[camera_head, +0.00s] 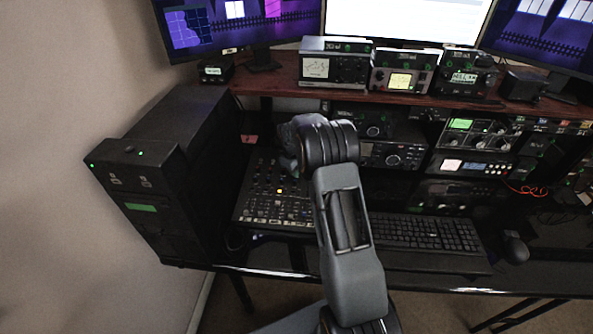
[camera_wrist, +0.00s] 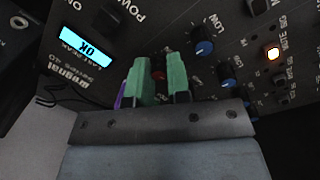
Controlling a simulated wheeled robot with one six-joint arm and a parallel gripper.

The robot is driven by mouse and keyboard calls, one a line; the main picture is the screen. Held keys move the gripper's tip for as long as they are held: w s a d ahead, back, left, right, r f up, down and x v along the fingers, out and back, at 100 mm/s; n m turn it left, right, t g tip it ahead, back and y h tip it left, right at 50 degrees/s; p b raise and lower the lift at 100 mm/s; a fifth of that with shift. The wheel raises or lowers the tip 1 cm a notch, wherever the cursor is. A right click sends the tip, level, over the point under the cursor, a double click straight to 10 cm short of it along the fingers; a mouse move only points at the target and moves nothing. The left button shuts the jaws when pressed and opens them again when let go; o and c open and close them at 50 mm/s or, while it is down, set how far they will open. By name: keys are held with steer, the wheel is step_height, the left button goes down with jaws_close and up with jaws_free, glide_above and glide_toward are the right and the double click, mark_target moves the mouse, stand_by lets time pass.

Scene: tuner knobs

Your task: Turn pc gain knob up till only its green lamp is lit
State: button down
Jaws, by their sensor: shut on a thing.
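My gripper (camera_wrist: 158,72) shows in the wrist view as two green fingers reaching down onto a dark control panel (camera_wrist: 225,20). They are shut on a small knob (camera_wrist: 158,76), of which a dark and reddish bit shows between them. I cannot read its label or pointer, nor tell a green lamp beside it. In the head view my arm hides the fingertips over the mixer (camera_head: 275,208).
In the head view a black tower (camera_head: 150,200) stands left, a keyboard (camera_head: 425,233) right, and radios (camera_head: 335,65) on the shelf behind.

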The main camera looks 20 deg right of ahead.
steer(key=m+b, duration=0.1)
steer(key=m, duration=0.3)
steer(key=shift+m+g, duration=0.3)
steer(key=shift+m, duration=1.6)
steer(key=c, duration=1.4)
jaws_free()
steer(key=shift+o, duration=0.2)
step_height(320, 180, up, 14)
steer(key=a, duration=0.1)
steer(key=shift+s+a, duration=0.15)
steer(key=shift+a, duration=0.2)
steer(key=shift+f, duration=0.15)
